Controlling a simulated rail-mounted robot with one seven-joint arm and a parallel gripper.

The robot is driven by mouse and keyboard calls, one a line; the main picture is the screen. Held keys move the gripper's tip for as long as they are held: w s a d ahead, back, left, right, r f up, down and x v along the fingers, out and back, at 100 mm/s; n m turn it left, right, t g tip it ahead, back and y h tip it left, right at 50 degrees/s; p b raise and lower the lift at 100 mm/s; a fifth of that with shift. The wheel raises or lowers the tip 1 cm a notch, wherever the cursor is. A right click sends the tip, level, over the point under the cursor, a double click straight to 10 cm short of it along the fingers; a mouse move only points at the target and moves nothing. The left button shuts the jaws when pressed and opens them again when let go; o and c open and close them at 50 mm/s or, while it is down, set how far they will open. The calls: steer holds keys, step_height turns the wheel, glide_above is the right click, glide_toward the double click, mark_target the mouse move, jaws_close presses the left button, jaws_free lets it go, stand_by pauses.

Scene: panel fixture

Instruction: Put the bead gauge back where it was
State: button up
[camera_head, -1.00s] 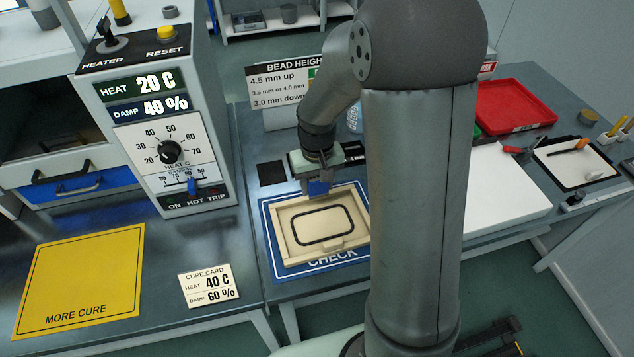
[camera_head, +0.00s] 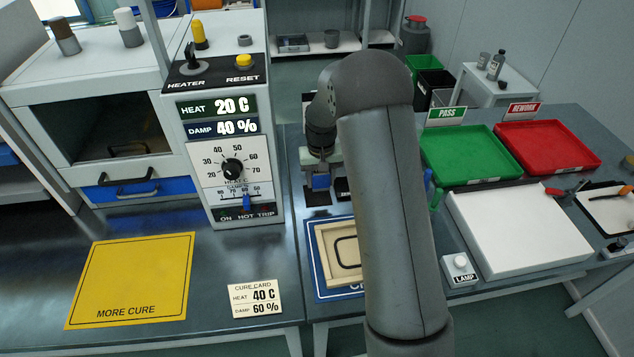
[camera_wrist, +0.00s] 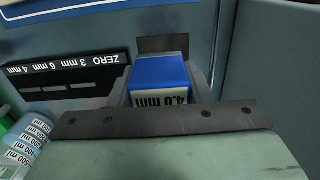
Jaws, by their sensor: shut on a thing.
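The bead gauge is a blue block with a white "4.0 mm" label (camera_wrist: 160,75). My gripper (camera_wrist: 158,88) is shut on it, with a jaw on each side. In the head view the blue block (camera_head: 320,181) hangs below my gripper (camera_head: 320,176), behind the framed panel. In the wrist view a black strip marked "ZERO 3 mm 6 mm 4 mm" (camera_wrist: 70,73) lies to the left of the gauge. A dark square patch (camera_wrist: 163,43) shows just beyond the gauge. I cannot tell the gap between gauge and surface.
The cream framed panel (camera_head: 326,262) lies on the blue CHECK mat, partly hidden by my arm. The heater box (camera_head: 232,150) stands close on the left. Green (camera_head: 462,152) and red (camera_head: 550,145) trays lie right. A graduated bottle (camera_wrist: 28,140) is near my gripper.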

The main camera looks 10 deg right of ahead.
mark_target(317, 195)
steer(key=w+f, duration=0.2)
steer(key=f, duration=0.1)
steer(key=shift+w+a+p, duration=0.15)
steer(key=shift+w+p, duration=0.1)
steer(key=shift+p, duration=0.1)
steer(key=shift+w+f+p, duration=0.1)
steer(key=shift+f+p, duration=0.2)
steer(key=shift+f, duration=1.3)
steer(key=shift+f, duration=0.2)
steer(key=o, duration=1.1)
